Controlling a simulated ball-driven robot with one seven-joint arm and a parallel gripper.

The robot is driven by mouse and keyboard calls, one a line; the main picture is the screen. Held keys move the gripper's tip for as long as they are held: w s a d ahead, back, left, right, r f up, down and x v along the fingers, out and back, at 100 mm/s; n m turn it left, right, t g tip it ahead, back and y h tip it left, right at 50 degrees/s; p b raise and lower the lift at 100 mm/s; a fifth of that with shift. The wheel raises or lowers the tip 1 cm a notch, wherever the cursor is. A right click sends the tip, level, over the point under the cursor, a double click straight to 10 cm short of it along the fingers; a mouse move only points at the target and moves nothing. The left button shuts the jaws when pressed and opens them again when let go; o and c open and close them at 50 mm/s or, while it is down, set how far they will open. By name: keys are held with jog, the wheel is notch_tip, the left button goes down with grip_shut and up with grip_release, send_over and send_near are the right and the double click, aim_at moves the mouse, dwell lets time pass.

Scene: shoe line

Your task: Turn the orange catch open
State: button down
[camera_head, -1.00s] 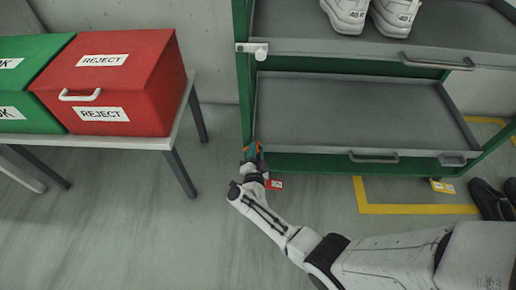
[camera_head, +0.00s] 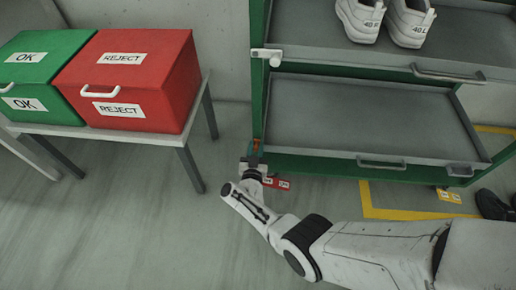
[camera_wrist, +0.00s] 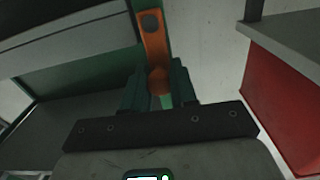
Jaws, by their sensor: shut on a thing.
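The orange catch (camera_wrist: 153,38) is a flat bar with a dark pivot at its top and a round knob at its lower end. It sits on the green post of the rack, and it also shows small in the head view (camera_head: 256,146). My gripper (camera_wrist: 160,88) has its two green fingers on either side of the knob and is shut on it. In the head view my gripper (camera_head: 253,158) is at the lower left corner of the rack. The fingers partly hide the knob.
The rack has a lower tray (camera_head: 375,115) with a handle, and white shoes (camera_head: 385,18) above. A white fitting (camera_head: 266,54) sticks out from the post. A red REJECT box (camera_head: 130,75) and a green OK box (camera_head: 38,75) stand on a table at left. Red tags (camera_head: 277,183) hang below.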

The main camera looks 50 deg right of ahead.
jog(key=shift+w+a+f+n, duration=0.1)
jog(key=shift+a+n, duration=0.05)
jog(key=shift+n, duration=0.15)
jog(key=c, duration=0.9)
grip_release()
jog(key=shift+c, duration=0.2)
jog(key=p+v, duration=0.4)
jog(key=v, duration=0.6)
jog(key=shift+s+a, duration=0.3)
